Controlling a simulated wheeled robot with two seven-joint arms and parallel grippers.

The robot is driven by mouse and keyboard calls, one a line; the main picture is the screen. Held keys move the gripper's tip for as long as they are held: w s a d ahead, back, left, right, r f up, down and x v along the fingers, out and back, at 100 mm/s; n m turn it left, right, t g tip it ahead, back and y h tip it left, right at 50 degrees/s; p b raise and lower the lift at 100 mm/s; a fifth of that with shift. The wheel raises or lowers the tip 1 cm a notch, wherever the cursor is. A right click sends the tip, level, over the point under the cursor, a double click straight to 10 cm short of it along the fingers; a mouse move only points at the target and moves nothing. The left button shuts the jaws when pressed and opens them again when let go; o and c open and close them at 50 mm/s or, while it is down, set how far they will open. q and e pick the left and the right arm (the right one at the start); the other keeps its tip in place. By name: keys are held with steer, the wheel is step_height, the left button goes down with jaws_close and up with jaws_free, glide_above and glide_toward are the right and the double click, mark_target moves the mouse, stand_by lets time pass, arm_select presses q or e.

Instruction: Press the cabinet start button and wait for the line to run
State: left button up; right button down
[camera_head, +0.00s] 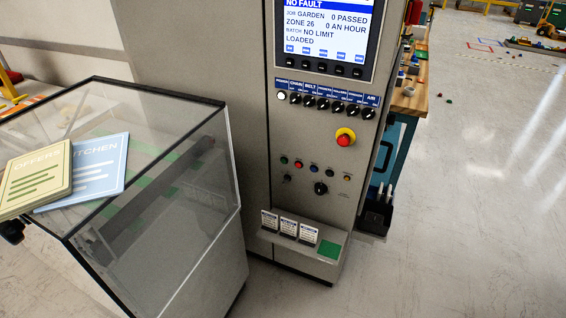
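The grey control cabinet (245,120) stands upright in the middle. Its screen (318,32) reads NO FAULT, job GARDEN, 0 PASSED, zone 26, 0 AN HOUR, batch NO LIMIT, LOADED. Below is a row of black rotary switches (323,104) with a lit white lamp (281,96) at its left end. A red emergency stop (344,140) sits on a yellow base. Lower is a row of small coloured buttons, with a dark green one (284,160) at the left and a red one (298,164) beside it. Their labels are too small to read. Neither gripper shows.
A clear-walled, black-edged case (175,215) stands at the left, with OFFERS (35,178) and KITCHEN (95,170) cards over it. A small shelf (290,243) on the cabinet holds cards and a green pad. A workbench (425,75) stands behind; the floor (470,220) at right is clear.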

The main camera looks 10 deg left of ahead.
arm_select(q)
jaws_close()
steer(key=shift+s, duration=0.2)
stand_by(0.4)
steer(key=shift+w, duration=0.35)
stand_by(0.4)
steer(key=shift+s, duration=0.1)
